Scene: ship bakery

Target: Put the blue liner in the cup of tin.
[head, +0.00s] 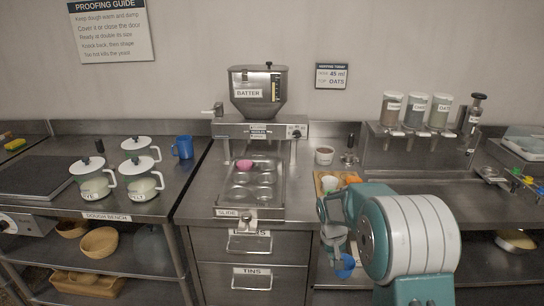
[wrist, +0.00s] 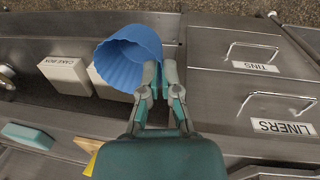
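The blue liner (wrist: 127,55) is a fluted cup pinched at its edge by my gripper (wrist: 160,78) in the wrist view. In the head view the liner (head: 345,266) shows low, in front of the counter and right of the drawers, partly hidden by my gripper (head: 338,250). The tin (head: 278,200) lies on the slide under the batter dispenser, left of and above my gripper. A pink liner (head: 244,165) sits in its back left cup. The other cups in view look empty.
The batter dispenser (head: 258,92) stands over the back of the tin. A wooden board (head: 318,186) with small coloured items lies right of the tin, partly behind my arm. Drawers labelled LINERS (wrist: 285,127) and TINS (wrist: 255,67) are shut. White boxes (wrist: 66,77) stand on the lower shelf.

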